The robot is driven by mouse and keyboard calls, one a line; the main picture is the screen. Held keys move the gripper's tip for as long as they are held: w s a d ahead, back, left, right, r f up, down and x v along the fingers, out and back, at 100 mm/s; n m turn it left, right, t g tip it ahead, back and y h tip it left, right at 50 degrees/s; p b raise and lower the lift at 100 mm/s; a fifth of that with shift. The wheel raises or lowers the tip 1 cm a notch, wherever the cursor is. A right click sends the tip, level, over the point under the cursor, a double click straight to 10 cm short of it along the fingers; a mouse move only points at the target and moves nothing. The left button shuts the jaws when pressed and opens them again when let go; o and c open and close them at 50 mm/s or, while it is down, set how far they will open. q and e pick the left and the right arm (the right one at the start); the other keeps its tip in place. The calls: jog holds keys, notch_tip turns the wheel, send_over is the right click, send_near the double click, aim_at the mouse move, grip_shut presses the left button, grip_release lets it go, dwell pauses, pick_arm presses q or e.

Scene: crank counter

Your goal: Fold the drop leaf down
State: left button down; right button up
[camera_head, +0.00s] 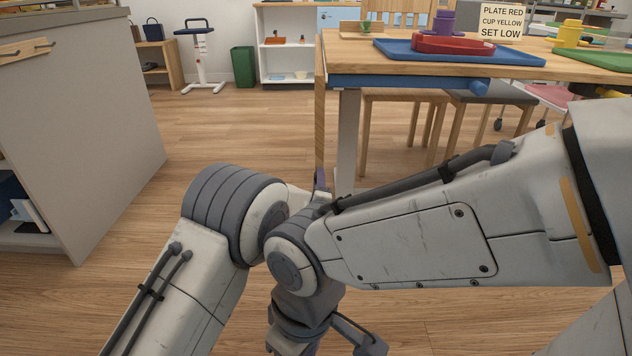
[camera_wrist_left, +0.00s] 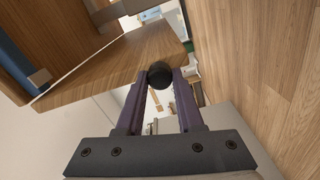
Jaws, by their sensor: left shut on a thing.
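The drop leaf (camera_head: 320,105) is a wooden panel at the left end of the table (camera_head: 350,66). In the head view it shows nearly edge-on and hangs down, close to upright. In the left wrist view the leaf (camera_wrist_left: 110,70) slants across the upper left. A dark round knob (camera_wrist_left: 158,72) sits at its edge. My left gripper (camera_wrist_left: 160,82) has its purple fingers closed on both sides of the knob. In the head view only a bit of the left gripper (camera_head: 321,179) shows by the leaf's lower end; my arms hide the rest.
A blue tray (camera_head: 400,50) with a red plate (camera_head: 455,44) and a purple cup (camera_head: 443,22) stands on the table. A stool (camera_head: 490,94) stands under it. A grey cabinet (camera_head: 90,120) stands at left, with open floor between.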

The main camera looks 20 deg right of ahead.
pick_arm(q)
jog(key=shift+s+d+f, duration=0.1)
jog(key=shift+d+f, duration=0.05)
jog(key=shift+f, duration=0.05)
jog(key=c, duration=0.5)
grip_release()
jog(key=shift+d, duration=0.1)
jog(key=shift+c, duration=0.2)
jog(key=shift+a+r, duration=0.15)
jog(key=shift+a, duration=0.05)
